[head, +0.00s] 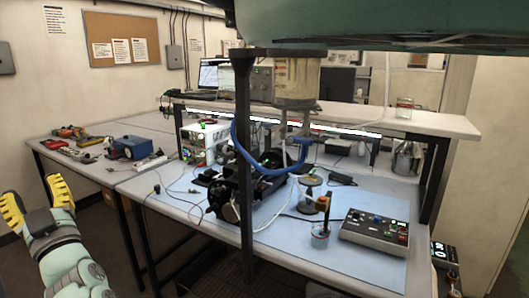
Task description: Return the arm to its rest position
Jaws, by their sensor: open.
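My gripper (35,203) is at the lower left of the head view, at the end of my teal arm. Its two yellow ribbed fingers point up and stand apart, with nothing between them. It is in front of the left end of the workbench and apart from it. A beige cylinder (297,78) with a grey lower end is at the upper middle, beneath a teal overhead part. The rest of my arm runs out of the bottom edge.
The workbench (130,185) holds tools, a blue box (131,147), a black apparatus with a blue hose (262,171) and a control box (374,231). A black post (243,160) stands in front. Dark floor shows below the bench.

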